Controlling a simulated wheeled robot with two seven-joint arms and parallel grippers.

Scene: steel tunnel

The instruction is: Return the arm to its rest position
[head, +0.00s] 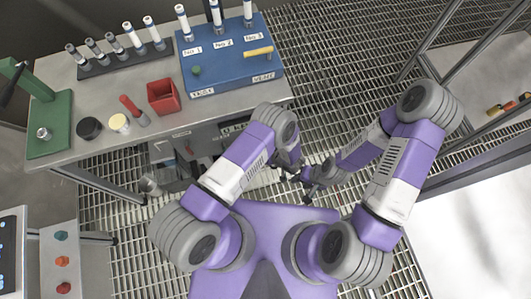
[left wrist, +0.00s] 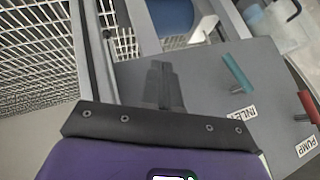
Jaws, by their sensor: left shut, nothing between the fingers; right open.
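Both of my purple and white arms are folded in over the front of my base in the head view. My left gripper (left wrist: 160,68) shows in the left wrist view with its dark fingers together and nothing between them. My right gripper (head: 301,182) is close to the left one near the middle of the head view, its small dark fingers apart and empty. The left gripper's fingers are mostly hidden in the head view.
A workbench (head: 200,112) stands ahead and left, bearing a blue panel box (head: 230,60), a red bin (head: 163,96) and a green stand (head: 52,125). The left wrist view shows a grey panel (left wrist: 200,80) with a teal handle (left wrist: 238,73) and a red handle (left wrist: 309,106). Grating floor (head: 325,60) is clear.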

